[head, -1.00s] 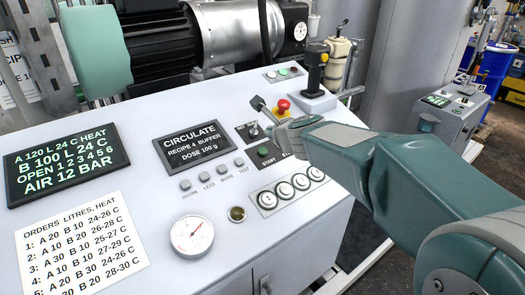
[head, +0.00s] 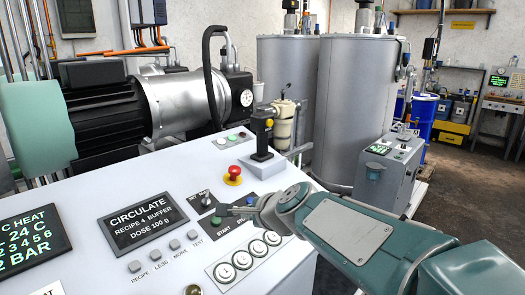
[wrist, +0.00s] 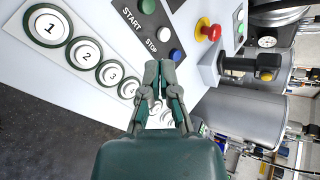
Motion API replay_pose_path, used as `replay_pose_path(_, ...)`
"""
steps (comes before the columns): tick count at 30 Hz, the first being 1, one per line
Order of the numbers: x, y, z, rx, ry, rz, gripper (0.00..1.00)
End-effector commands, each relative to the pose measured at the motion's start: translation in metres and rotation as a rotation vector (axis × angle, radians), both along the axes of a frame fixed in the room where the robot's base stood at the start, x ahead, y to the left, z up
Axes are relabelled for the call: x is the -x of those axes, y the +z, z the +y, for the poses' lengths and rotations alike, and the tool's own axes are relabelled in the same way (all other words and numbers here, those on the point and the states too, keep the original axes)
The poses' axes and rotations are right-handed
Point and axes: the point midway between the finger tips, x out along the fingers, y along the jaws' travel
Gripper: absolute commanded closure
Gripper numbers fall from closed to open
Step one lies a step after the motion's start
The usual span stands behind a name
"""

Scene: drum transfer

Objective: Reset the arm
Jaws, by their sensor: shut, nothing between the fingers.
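My gripper (head: 234,211) is shut and empty, at the right side of the white control panel (head: 75,213) in the head view. In the wrist view my gripper (wrist: 163,66) points toward the panel, its fingertips together just below the blue button (wrist: 176,55). The start button (wrist: 147,6) and stop button area lie beyond the fingertips. Numbered round buttons (wrist: 86,55) are at the left there, the last one partly hidden by the gripper. Whether the fingertips touch the panel, I cannot tell. My arm reaches in from the lower right in the head view.
A red emergency knob (head: 233,174) and a black joystick with a yellow top (head: 262,128) stand up from the panel's back right. Two grey tanks (head: 356,105) and a small grey console (head: 392,165) stand behind. Floor (head: 460,190) at the right is open.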

Motion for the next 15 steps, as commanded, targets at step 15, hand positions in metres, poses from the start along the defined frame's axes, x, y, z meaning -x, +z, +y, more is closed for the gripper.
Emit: replay_pose_path(15, 0.150, -0.039, -0.123, 0.818, 0.509, -0.153, 1.00)
